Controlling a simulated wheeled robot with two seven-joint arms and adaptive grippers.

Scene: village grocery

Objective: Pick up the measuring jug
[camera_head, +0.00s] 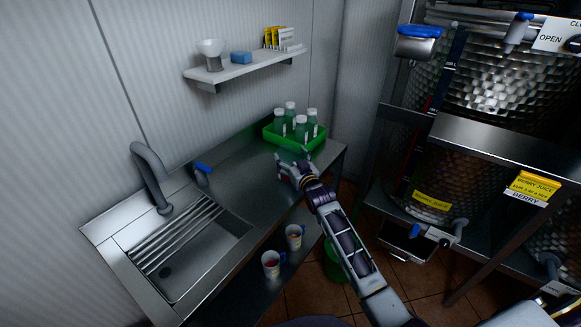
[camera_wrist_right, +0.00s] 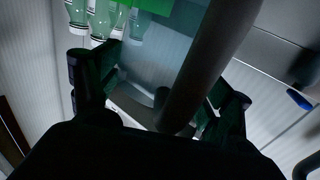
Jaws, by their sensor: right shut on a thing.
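The measuring jug (camera_head: 291,154) appears in the head view as a small, clear, greenish body at the end of my right arm, in front of the green crate. My right gripper (camera_head: 287,168) is shut on it above the right end of the steel counter, and covers much of it. In the right wrist view a thick dark bar, which looks like the jug's handle (camera_wrist_right: 208,65), runs between the fingers, with a see-through bluish wall beside it. I cannot tell whether the jug touches the counter. My left gripper is not in view.
A green crate (camera_head: 318,141) with several capped bottles stands just behind the jug. The sink (camera_head: 190,262) and tap (camera_head: 150,175) are to the left. Two mugs (camera_head: 271,265) stand on the lower shelf. Steel tanks (camera_head: 480,90) fill the right side. The middle counter is clear.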

